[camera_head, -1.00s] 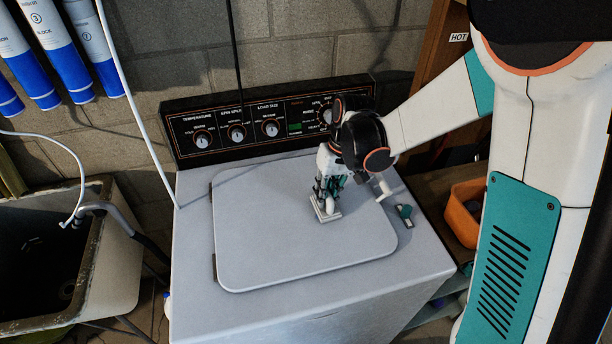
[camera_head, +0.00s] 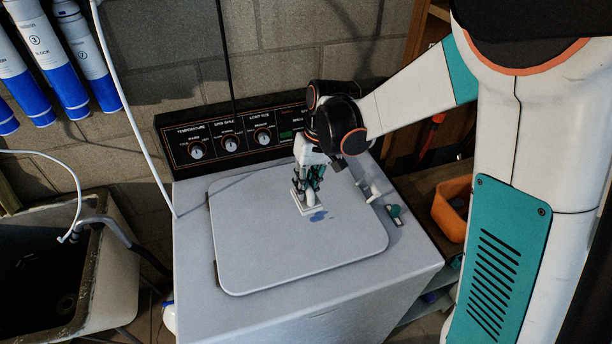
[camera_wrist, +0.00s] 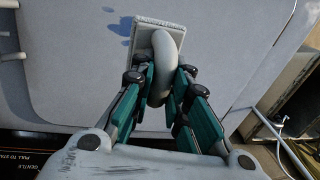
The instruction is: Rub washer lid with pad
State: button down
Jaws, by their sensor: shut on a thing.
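The washer lid (camera_head: 260,255) is a pale grey, closed panel with rounded corners on top of the washer. A small light-coloured pad (camera_head: 307,209) with a curved handle is at the lid's upper right part, its flat face down; it looks to be on the lid, but exact contact is hard to tell. My gripper (camera_head: 311,181) is shut on the pad's handle (camera_wrist: 166,52). Blue marks (camera_head: 318,216) show on the lid just beside the pad; they also show in the wrist view (camera_wrist: 120,25). The lid under the pad is hidden.
The control panel (camera_head: 225,140) with its knobs rises behind the lid. A small teal-and-grey item (camera_head: 394,212) lies right of the lid. An orange bin (camera_head: 453,207) is on the right, a sink (camera_head: 105,265) on the left. The lid's left and front are clear.

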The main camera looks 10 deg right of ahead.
jog(key=shift+r+p, duration=0.45)
jog(key=shift+r, duration=0.6)
jog(key=shift+f+b, duration=0.15)
jog(key=shift+b, duration=0.15)
jog(key=shift+f+b, duration=0.15)
jog(key=shift+b, duration=0.3)
jog(key=shift+a+f+b, duration=0.1)
jog(key=shift+f+b, duration=0.05)
jog(key=shift+b, duration=0.8)
jog(key=shift+b, duration=0.45)
